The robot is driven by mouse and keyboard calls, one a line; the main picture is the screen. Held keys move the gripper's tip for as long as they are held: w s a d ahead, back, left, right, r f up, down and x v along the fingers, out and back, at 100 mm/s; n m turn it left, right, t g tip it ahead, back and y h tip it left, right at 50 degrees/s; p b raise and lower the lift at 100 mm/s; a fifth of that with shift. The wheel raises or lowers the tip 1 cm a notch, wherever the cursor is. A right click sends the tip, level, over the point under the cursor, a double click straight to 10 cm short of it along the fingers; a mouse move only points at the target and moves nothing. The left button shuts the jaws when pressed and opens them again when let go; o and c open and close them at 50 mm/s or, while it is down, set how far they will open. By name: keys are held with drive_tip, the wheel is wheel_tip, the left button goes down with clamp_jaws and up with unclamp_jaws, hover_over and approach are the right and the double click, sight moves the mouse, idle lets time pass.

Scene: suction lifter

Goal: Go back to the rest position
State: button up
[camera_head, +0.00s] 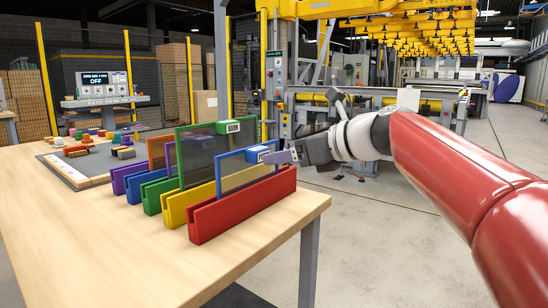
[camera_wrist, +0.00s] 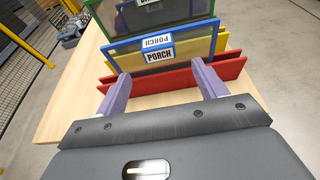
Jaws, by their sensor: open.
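My gripper (camera_head: 284,157) is at the right end of the row of slotted holders, beside the blue-framed panel (camera_head: 233,165) and above the red holder (camera_head: 243,205). In the wrist view its two purple fingers (camera_wrist: 160,84) are wide apart with nothing between them. The panel's blue tag (camera_wrist: 159,50) reads PORCH and lies just beyond the fingertips, apart from them.
Green, blue and purple holders continue leftward on the wooden table (camera_head: 75,235). A grey board (camera_head: 75,170) with small blocks lies at the back left. A screen (camera_head: 103,84) reads OFF. Yellow lifter machinery (camera_head: 375,25) stands behind. Open floor (camera_head: 390,235) lies right of the table.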

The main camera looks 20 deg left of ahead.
drive_tip(key=s+d+f+n+h, duration=1.3)
drive_tip(key=s+d+f+n, duration=0.9)
drive_tip(key=s+d+f, duration=0.3)
drive_tip(key=d+f, duration=0.3)
drive_tip(key=shift+s+f, duration=0.35)
idle(0.6)
